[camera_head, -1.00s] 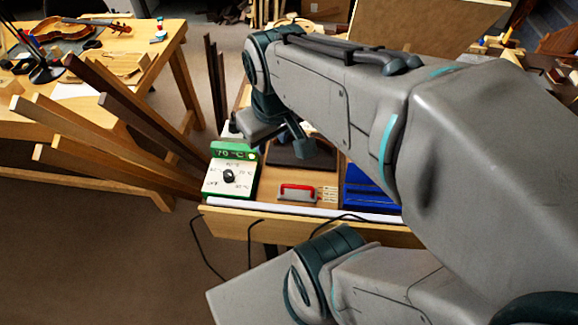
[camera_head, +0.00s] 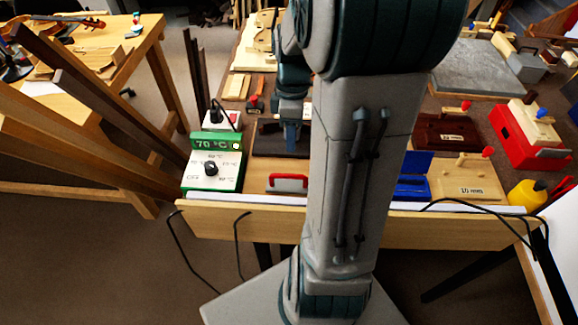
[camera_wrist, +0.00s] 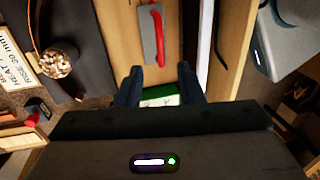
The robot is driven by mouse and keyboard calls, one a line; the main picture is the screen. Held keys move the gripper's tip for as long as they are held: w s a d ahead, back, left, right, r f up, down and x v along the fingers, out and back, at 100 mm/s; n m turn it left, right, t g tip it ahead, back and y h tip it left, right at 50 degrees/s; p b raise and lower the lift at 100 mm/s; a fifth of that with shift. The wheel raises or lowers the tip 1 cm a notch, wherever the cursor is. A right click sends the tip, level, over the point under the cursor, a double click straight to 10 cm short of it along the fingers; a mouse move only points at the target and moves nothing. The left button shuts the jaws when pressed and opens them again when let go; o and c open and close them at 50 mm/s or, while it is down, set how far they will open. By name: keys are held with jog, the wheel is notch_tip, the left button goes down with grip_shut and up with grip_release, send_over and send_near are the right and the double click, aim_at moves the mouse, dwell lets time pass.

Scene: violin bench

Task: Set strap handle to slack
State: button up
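A red handle (camera_head: 287,182) on a grey plate lies near the bench's front edge, left of my arm. It also shows in the wrist view, the red handle (camera_wrist: 159,36) standing along the plate's side, beyond my fingertips. I cannot tell for sure that it is the strap handle. My gripper (camera_wrist: 160,84) is open and empty, with its fingers apart. In the head view my gripper (camera_head: 291,138) points down over a dark board behind the red handle, its fingers hard to make out. No contact with the handle shows.
A white and green heat controller (camera_head: 215,170) reading 70 °C stands left of the handle. A round metal piece (camera_wrist: 57,62) lies left in the wrist view. A blue tray (camera_head: 413,186) sits right of my arm. Tall wooden strips (camera_head: 95,125) lean at left.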

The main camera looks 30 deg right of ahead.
send_over(288, 180)
jog(key=s, duration=0.2)
jog(key=f, duration=0.7)
jog(key=f+b, duration=0.1)
jog(key=f, duration=0.2)
jog(key=shift+w+f, duration=0.25)
jog(key=shift+f, duration=0.05)
grip_shut()
